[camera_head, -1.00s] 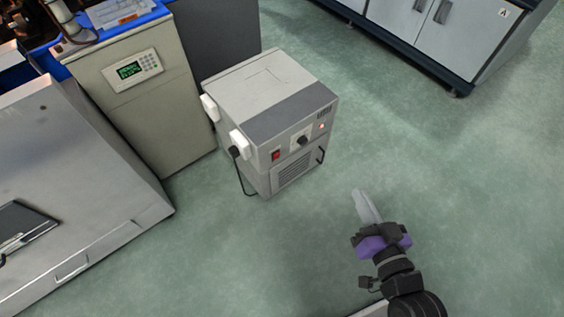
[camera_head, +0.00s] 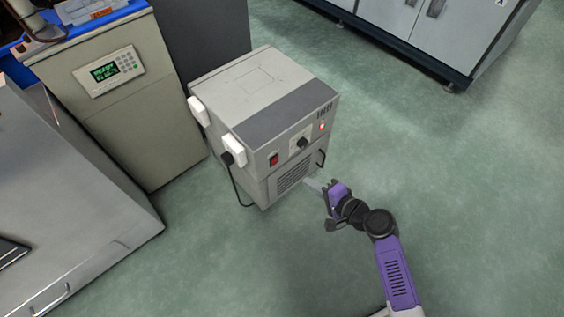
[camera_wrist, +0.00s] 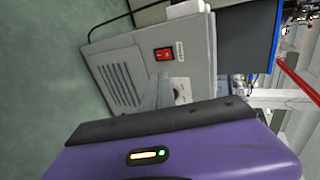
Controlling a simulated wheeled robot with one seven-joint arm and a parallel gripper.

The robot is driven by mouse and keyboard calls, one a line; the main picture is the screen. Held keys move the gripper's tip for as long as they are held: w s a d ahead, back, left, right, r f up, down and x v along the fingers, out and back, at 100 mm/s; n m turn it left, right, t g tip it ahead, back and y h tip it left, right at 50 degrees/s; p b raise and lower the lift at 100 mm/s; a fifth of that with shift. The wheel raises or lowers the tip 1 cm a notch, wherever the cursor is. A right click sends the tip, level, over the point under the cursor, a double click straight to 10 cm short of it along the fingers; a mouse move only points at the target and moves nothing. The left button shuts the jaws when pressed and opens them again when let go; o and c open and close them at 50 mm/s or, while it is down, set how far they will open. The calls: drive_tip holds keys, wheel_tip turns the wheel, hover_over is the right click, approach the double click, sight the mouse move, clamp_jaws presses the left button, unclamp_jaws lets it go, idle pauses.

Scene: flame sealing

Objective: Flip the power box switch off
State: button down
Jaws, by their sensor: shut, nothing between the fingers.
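The power box (camera_head: 225,88) is a light grey cabinet with a dark grey band, standing on the floor. Its red rocker switch (camera_head: 274,160) is on the front panel, left of a black knob (camera_head: 302,143). An orange-red lamp (camera_head: 322,126) glows at the panel's right. My gripper (camera_head: 313,184) is shut and empty, in front of the lower front near the vent grille. In the wrist view the red switch (camera_wrist: 164,54) lies just beyond the closed fingertips (camera_wrist: 160,82), with a visible gap in the picture. The fingers partly hide the knob area.
A black cable (camera_head: 237,185) hangs from a plug at the box's left. A beige cabinet (camera_head: 125,110) with a lit green display stands to the left. A white cabinet (camera_head: 395,20) is at the back right. Floor (camera_head: 440,150) to the right is clear.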

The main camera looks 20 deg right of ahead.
drive_tip(key=b, duration=0.3)
approach(276, 159)
wheel_tip(276, 159, down, 4)
drive_tip(key=w, duration=0.2)
drive_tip(key=shift+w+a+r, duration=0.15)
drive_tip(key=shift+w+a, duration=0.2)
drive_tip(key=shift+w, duration=0.25)
drive_tip(key=shift+w+a+r, duration=0.2)
drive_tip(key=shift+w+a, duration=0.15)
drive_tip(key=shift+w, duration=0.2)
drive_tip(key=shift+w+a+r, duration=0.1)
drive_tip(key=shift+w+a, duration=0.1)
drive_tip(key=shift+w, duration=0.4)
drive_tip(key=shift+w, duration=0.1)
